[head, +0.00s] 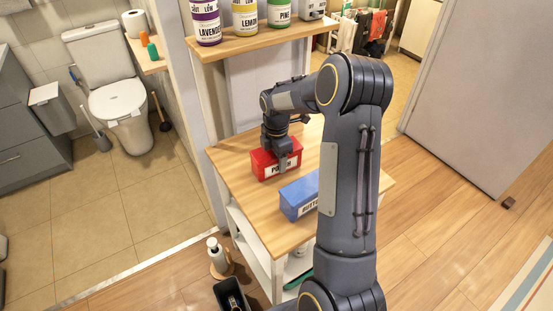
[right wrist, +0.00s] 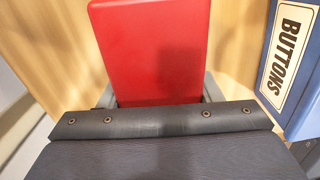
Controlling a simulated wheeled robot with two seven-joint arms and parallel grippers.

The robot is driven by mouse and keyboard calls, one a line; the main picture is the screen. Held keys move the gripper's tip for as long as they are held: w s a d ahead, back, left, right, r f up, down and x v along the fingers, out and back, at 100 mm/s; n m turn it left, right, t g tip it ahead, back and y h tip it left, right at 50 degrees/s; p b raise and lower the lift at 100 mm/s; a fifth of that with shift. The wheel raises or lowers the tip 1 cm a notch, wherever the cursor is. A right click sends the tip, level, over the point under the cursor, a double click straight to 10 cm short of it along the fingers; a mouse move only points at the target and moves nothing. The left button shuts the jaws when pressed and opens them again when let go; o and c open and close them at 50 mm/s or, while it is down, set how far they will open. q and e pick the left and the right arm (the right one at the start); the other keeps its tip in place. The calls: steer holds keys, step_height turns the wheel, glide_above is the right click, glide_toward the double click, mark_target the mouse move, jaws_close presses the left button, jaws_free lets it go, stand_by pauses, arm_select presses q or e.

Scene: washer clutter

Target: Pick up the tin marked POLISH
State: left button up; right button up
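The red tin (head: 268,163) sits on the wooden table top in the head view. Its white label is partly covered by a finger, with a P and an H showing, which fits POLISH. My right gripper (head: 283,160) points down over the tin, one finger in front of its labelled face. In the right wrist view, the red lid (right wrist: 150,50) lies between the two fingers (right wrist: 160,95), very close to both. I cannot tell whether they press on it. My left gripper is not in view.
A blue tin (head: 299,197) stands close by on the table (head: 233,177); its BUTTONS label shows in the right wrist view (right wrist: 290,55). A shelf (head: 262,42) with several labelled containers is above and behind. Free table top lies left of the tins.

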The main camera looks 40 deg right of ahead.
steer(key=c, duration=0.5)
